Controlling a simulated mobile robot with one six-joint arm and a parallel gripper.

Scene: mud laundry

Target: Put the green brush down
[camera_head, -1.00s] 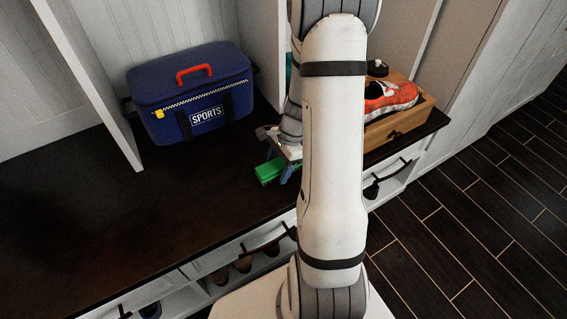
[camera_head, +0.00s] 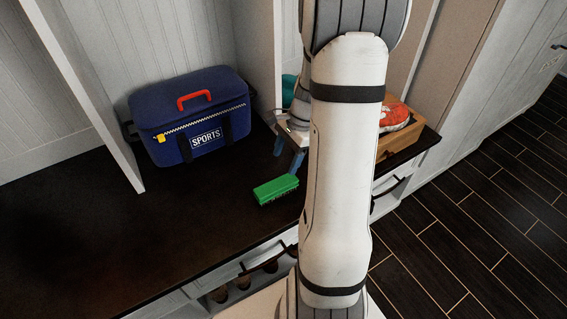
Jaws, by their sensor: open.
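The green brush (camera_head: 276,188) lies on the dark bench top (camera_head: 190,222), bristles down, close to the front edge and just left of my arm. My gripper (camera_head: 287,160) is behind and slightly above the brush, partly hidden by my arm. Its blue fingers are apart from the brush, and it is open and empty.
A blue sports bag (camera_head: 192,115) with a red handle stands at the back of the bench. A wooden tray (camera_head: 400,138) holding an orange shoe (camera_head: 394,117) is to the right, partly behind my arm. The left of the bench is clear. Drawers are below.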

